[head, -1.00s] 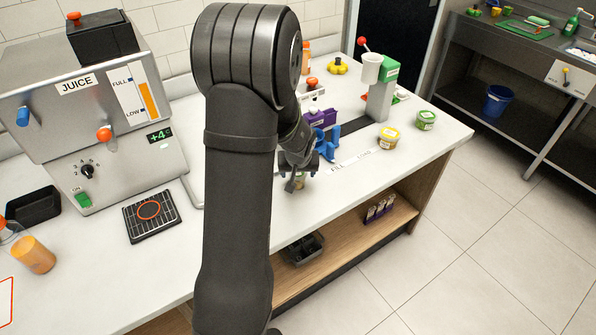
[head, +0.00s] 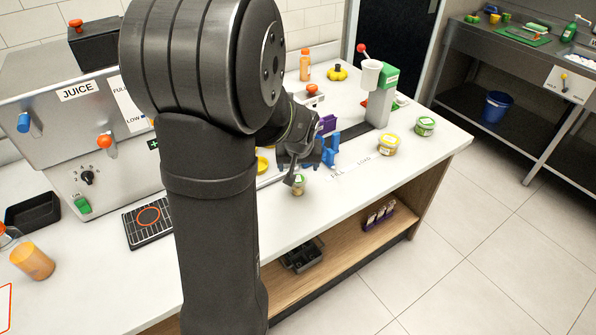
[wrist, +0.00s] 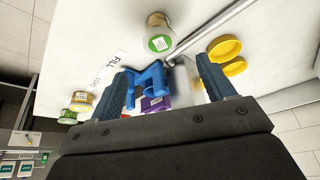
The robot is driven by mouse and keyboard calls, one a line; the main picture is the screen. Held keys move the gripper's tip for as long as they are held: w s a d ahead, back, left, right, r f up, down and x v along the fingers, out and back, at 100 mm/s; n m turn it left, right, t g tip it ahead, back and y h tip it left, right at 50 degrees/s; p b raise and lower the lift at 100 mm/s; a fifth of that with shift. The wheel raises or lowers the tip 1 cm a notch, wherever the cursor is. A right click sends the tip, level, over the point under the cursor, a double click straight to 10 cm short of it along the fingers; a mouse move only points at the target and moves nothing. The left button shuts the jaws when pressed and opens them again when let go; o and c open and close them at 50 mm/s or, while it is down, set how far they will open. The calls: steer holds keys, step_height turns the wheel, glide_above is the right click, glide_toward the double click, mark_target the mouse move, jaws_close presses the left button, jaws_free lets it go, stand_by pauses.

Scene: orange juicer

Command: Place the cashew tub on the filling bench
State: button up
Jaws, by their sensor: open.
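A small clear tub with pale contents and a green-and-white label (head: 299,186) stands on the white bench (head: 345,205) near the FILL marking; I take it as the cashew tub, though its label is unreadable. It also shows in the wrist view (wrist: 160,36), beyond my fingertips. My gripper (head: 291,172) is beside and slightly above it in the head view. In the wrist view my gripper (wrist: 165,80) has its fingers wide apart, with no tub between them. A yellow-lidded tub (head: 388,145) and a green-lidded tub (head: 425,126) stand farther right.
A blue fixture (head: 325,152) and a purple box (head: 327,123) are close behind my gripper. A grey press with a red-knobbed lever (head: 381,100) stands farther back. The bench front is clear.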

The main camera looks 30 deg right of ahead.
mark_target(298, 179)
steer(key=shift+v, duration=1.35)
steer(key=x, duration=1.2)
steer(key=shift+f, duration=0.2)
steer(key=shift+r, duration=0.15)
